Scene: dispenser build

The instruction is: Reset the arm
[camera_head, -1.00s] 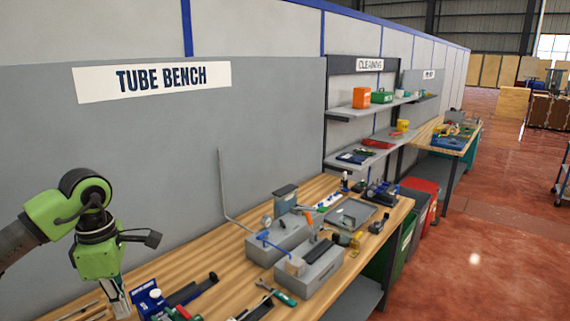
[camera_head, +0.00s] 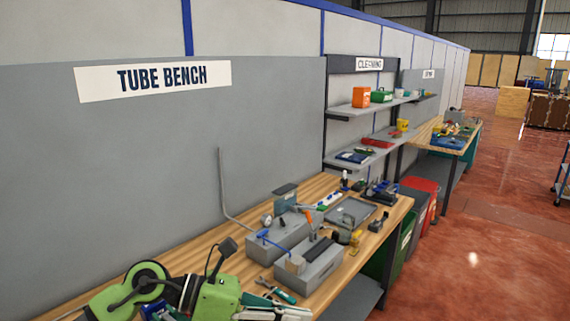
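My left arm is green and black and comes in low at the bottom left. My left gripper (camera_head: 290,311) lies almost level over the front edge of the wooden bench (camera_head: 328,184), pointing right. Its fingers are partly cut off by the bottom of the picture, so I cannot tell whether they are open or shut. No held object shows. My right gripper is not in view.
Grey fixture blocks (camera_head: 310,265) stand on the bench just beyond the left gripper. A green-handled tool (camera_head: 284,296) lies close to it. A grey tray (camera_head: 350,213) sits farther back.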

